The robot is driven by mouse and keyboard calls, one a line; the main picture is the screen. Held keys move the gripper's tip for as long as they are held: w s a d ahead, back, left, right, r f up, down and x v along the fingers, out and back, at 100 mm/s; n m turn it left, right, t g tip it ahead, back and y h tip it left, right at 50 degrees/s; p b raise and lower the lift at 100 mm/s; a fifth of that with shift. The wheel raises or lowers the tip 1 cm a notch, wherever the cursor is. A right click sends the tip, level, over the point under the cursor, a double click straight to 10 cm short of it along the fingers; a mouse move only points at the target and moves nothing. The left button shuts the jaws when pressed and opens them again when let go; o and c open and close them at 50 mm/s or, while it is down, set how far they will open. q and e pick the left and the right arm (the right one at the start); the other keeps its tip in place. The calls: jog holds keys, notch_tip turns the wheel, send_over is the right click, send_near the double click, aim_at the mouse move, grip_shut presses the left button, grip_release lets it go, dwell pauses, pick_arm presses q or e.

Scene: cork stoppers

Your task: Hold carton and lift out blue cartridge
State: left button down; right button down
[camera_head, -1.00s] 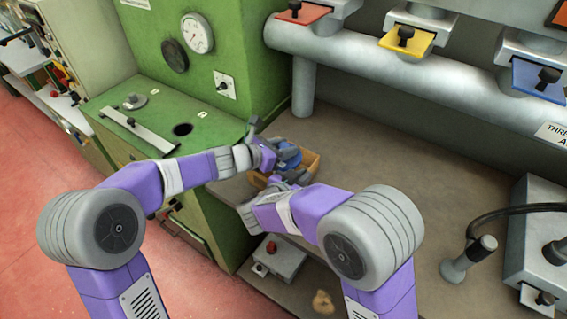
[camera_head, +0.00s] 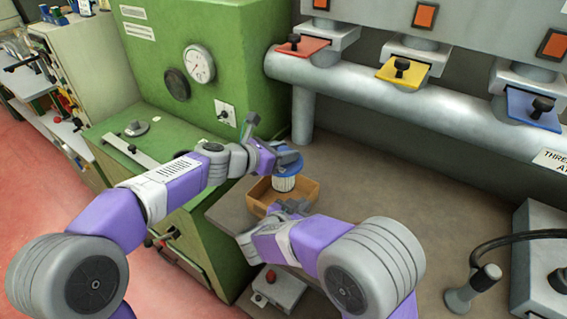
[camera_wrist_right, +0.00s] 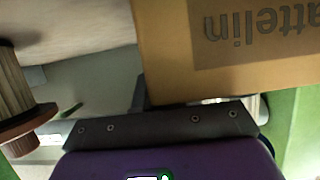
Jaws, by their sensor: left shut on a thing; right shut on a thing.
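The blue cartridge (camera_head: 284,182) has a blue top and a white ribbed body. In the head view it hangs upright over the open carton (camera_head: 303,196), its lower end at about rim height. My left gripper (camera_head: 284,161) is shut on its blue top. The brown carton stands on the bench; its side with the printed letters "attelin" fills the upper right of the right wrist view (camera_wrist_right: 230,75). My right gripper (camera_head: 290,208) is shut on the carton's near wall. Its fingertips are partly hidden in both views.
A green machine (camera_head: 190,190) with gauges stands left of the carton. A thick grey pipe (camera_head: 400,90) with red, yellow and blue tabs runs behind the bench. A grey box with a red knob (camera_head: 278,287) sits in front. The bench (camera_head: 400,185) right of the carton is clear.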

pick_arm(q)
jog(key=shift+r, duration=0.75)
pick_arm(e)
jog(key=c, duration=1.2)
grip_release()
jog(key=shift+o, duration=0.2)
